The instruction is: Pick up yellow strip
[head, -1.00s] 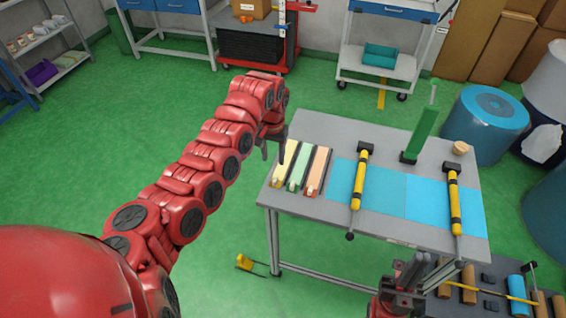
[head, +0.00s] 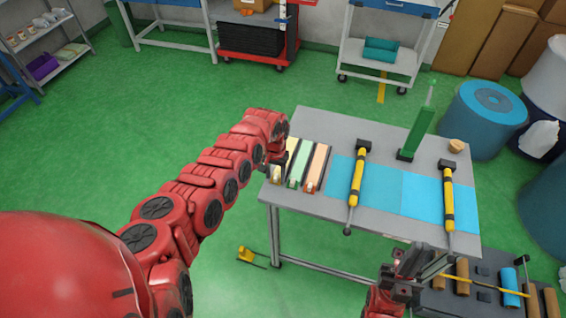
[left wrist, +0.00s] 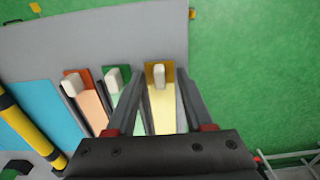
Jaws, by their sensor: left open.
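The yellow strip (head: 292,146) lies on the grey table at its left end, partly hidden by my left gripper in the head view. In the left wrist view, the yellow strip (left wrist: 162,112) has a small pale block near its end. My left gripper (left wrist: 161,76) is open, with one finger on each side of the strip. I cannot tell whether the fingers touch it. In the head view, my left gripper (head: 274,166) is at the strip's near end. My right gripper (head: 418,264) is at the lower right, away from the strips; its opening is unclear.
A green strip (head: 301,164) and an orange strip (head: 317,165) lie close beside the yellow one. Blue sheets (head: 382,189) and two yellow-and-black rollers (head: 357,179) cover the table's middle and right. A green upright piece (head: 416,134) stands behind. Bare table (head: 327,121) lies beyond the strips.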

